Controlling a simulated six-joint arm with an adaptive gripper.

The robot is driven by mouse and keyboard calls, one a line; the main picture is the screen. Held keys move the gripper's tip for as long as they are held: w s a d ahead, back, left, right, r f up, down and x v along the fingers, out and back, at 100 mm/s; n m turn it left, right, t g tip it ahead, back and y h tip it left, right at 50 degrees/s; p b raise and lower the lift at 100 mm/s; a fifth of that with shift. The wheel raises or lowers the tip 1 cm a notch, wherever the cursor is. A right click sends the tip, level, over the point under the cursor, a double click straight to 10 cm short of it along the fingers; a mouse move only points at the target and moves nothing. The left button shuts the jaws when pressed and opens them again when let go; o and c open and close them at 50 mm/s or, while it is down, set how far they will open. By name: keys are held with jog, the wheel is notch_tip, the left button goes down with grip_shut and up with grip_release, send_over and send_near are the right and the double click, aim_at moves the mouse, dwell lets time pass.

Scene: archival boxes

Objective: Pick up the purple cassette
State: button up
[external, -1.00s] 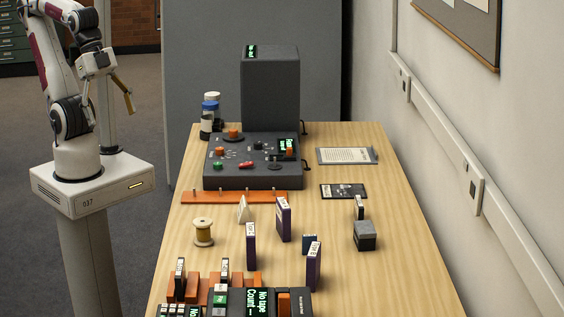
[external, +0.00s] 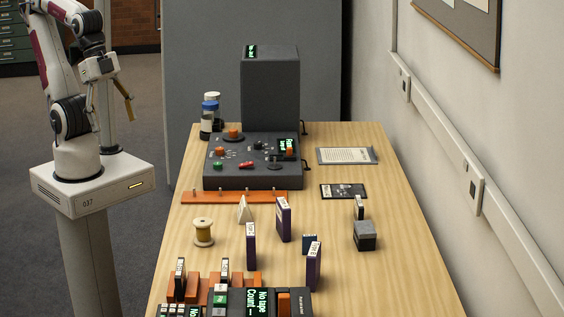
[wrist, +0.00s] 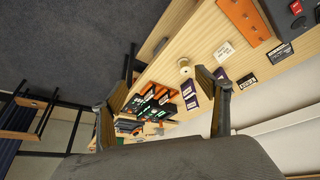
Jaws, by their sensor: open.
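Three purple cassettes with white labels stand upright on the wooden table in the external view: one at left (external: 251,248), one a little farther back (external: 283,222), and one at front right (external: 313,268). Which one the task means cannot be told. Purple cassettes also show small in the wrist view, one near the centre (wrist: 190,96) and one by the right finger (wrist: 221,75). My gripper (external: 111,98) is open and empty, raised beside the table at far left, well away from the cassettes. Its spread fingers (wrist: 165,88) frame the lower middle of the wrist view.
A wooden spool (external: 203,232), a white folded card (external: 243,210) and an orange rack (external: 186,287) stand left of the cassettes. A grey block (external: 364,236) and a small dark blue item (external: 309,243) are nearby. A control console (external: 252,165) sits behind.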

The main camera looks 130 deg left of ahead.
aim_at(281, 203)
jog(key=w+a+f+m+g+y, duration=0.2)
jog(key=w+a+f+m+y, duration=0.1)
jog(key=w+a+f+m, duration=0.5)
jog(key=w+a+f+m+g+y, duration=0.25)
jog(key=w+a+f, duration=0.35)
jog(key=w+a, duration=0.45)
jog(key=w+a+f+m+t+y, duration=0.2)
jog(key=w+a+m+t, duration=0.1)
jog(key=w+m, duration=1.1)
jog(key=shift+t, duration=0.85)
jog(key=shift+a+m, duration=0.15)
jog(key=shift+m, duration=0.1)
jog(key=shift+x, duration=1.2)
